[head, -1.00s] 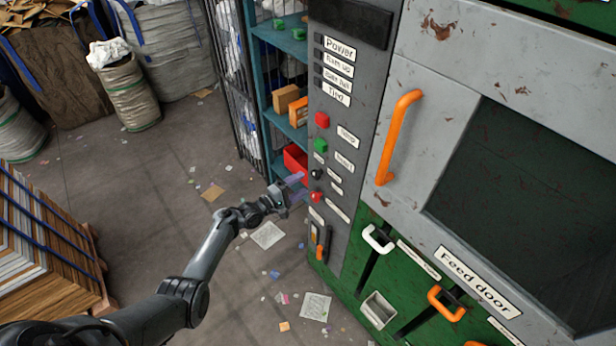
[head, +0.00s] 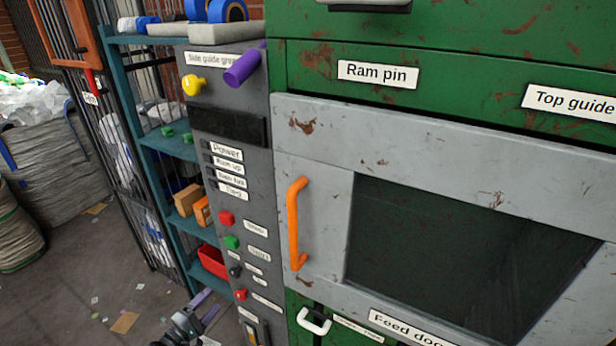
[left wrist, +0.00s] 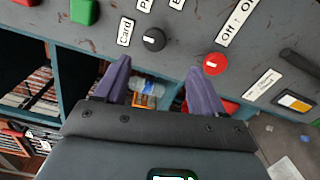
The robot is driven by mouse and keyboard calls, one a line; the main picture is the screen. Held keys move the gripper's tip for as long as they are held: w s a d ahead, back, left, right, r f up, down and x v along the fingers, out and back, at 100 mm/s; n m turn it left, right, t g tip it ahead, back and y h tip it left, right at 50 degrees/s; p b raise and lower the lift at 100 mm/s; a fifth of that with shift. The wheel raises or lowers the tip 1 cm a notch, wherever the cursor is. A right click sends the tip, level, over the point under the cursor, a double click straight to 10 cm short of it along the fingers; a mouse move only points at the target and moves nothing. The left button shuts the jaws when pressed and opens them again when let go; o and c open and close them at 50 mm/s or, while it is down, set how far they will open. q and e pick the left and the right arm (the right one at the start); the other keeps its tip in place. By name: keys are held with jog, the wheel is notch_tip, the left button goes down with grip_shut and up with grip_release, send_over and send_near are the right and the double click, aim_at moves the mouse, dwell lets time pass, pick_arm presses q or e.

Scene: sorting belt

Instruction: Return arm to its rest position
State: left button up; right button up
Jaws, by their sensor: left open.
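My left gripper (head: 207,308) is at the bottom of the head view, low beside the grey control panel (head: 205,135). In the left wrist view its two purple fingers (left wrist: 158,90) stand apart with nothing held between them. A red round button (left wrist: 215,64) and a black knob (left wrist: 154,40) on the panel lie just beyond the fingertips; I cannot tell whether a finger touches the panel. Most of my left arm is below the head view's edge. My right gripper is not in view.
The green machine with its feed door (head: 470,250) and orange handle (head: 296,224) fills the right side. A teal shelf (head: 165,145) holds a red bin (head: 214,262) and small boxes behind the panel. Sacks (head: 55,160) stand at left. Floor at lower left is open, with scraps.

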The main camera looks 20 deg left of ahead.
pick_arm(q)
jog(key=s+d+f+m+g+h, duration=0.1)
jog(key=s+d+f+g, duration=0.15)
jog(key=s+f, duration=0.3)
jog(key=s+d+f+m+g, duration=0.1)
jog(key=s+d+f, duration=0.3)
jog(key=s+f, duration=0.15)
jog(key=s+d+r+m+g+y, duration=0.1)
jog(key=s+d+m+g, duration=0.1)
jog(key=s+d+m, duration=0.45)
jog(key=s+d+r+m+g, duration=0.2)
jog(key=s+d+g, duration=0.1)
jog(key=d, duration=0.6)
jog(key=s+d+r+m+g+y, duration=0.2)
jog(key=s+r+m+g+y, duration=0.25)
jog(key=s+r+m, duration=0.75)
notch_tip(320, 180, up, 23)
jog(key=w+n+p, duration=0.1)
jog(key=n+p, duration=0.1)
jog(key=p, duration=2)
jog(key=shift+w+a+r+n+g+h, duration=0.25)
jog(key=shift+n+g+h, duration=0.1)
jog(key=shift+g+h, duration=0.1)
